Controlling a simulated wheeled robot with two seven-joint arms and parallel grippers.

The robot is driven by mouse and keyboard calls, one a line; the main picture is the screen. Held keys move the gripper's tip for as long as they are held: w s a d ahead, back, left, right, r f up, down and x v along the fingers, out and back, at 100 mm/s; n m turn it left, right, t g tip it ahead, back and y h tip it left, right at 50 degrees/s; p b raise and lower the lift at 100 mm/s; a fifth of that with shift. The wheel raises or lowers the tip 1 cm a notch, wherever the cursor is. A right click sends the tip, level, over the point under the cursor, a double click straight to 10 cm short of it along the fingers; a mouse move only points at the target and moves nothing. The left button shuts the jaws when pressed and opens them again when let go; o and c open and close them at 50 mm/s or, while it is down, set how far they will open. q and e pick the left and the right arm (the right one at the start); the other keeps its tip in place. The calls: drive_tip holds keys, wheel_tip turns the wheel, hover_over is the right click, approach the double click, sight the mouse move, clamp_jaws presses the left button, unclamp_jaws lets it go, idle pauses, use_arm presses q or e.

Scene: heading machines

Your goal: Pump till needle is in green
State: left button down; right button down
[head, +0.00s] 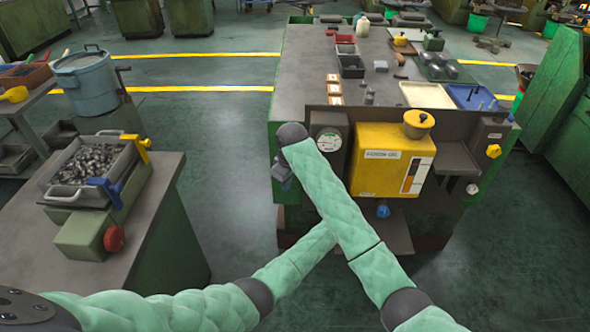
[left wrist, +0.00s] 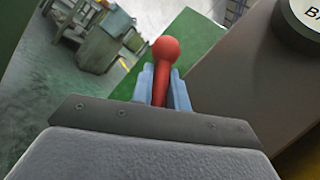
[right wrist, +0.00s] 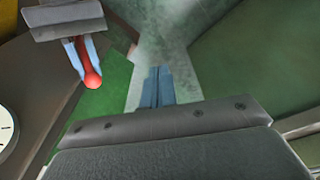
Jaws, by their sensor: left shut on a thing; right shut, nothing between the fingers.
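A round white gauge (head: 329,140) is on the front of the dark machine panel. Its needle is too small to read in the head view. Part of the gauge also shows in the right wrist view (right wrist: 6,132) and left wrist view (left wrist: 304,16), without a readable needle. A red ball-topped lever (left wrist: 165,52) stands between the blue fingers of my left gripper (left wrist: 162,88), which is shut on it. My right arm hides that gripper in the head view. My right gripper (head: 283,176) is shut and empty left of the panel; its fingers (right wrist: 157,88) are together, apart from the lever.
A yellow box (head: 383,175) with a round yellow cap (head: 418,122) sits right of the gauge. A blue knob (head: 383,211) is below it. The bench top (head: 305,60) holds trays and small parts. A side table (head: 165,180) carries a parts bin (head: 128,160) at left.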

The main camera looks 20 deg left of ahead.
drive_tip(key=w+a+r+n+h, duration=0.1)
drive_tip(key=w+a+n, duration=0.15)
drive_tip(key=w, duration=0.35)
drive_tip(key=w+a+r+n, duration=0.2)
drive_tip(key=w+n, duration=0.1)
drive_tip(key=w, duration=0.4)
drive_tip(key=d+f, duration=0.3)
drive_tip(key=f, duration=0.6)
drive_tip(key=shift+w, duration=0.25)
drive_tip(key=shift+d, duration=0.1)
